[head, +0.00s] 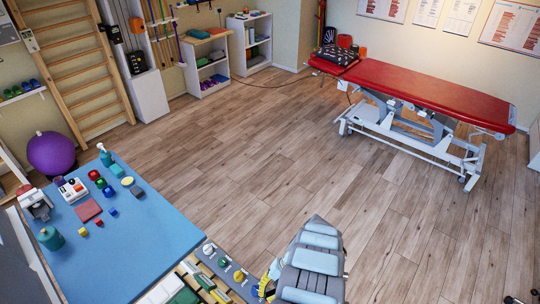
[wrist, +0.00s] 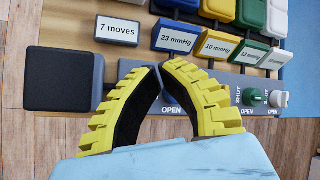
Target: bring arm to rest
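My gripper (wrist: 161,66) has two ribbed yellow fingers with black inner pads. Their tips meet or nearly meet, and nothing shows between them. The fingertips are hard to make out there.
The panel carries a "7 moves" tag (wrist: 117,30), a dark square pad (wrist: 63,78), a "23 mmHg" block (wrist: 176,37) and a green knob (wrist: 252,97). A blue table (head: 130,262) with small objects stands left. A red treatment couch (head: 430,88) stands right. Open floor (head: 250,150) lies between.

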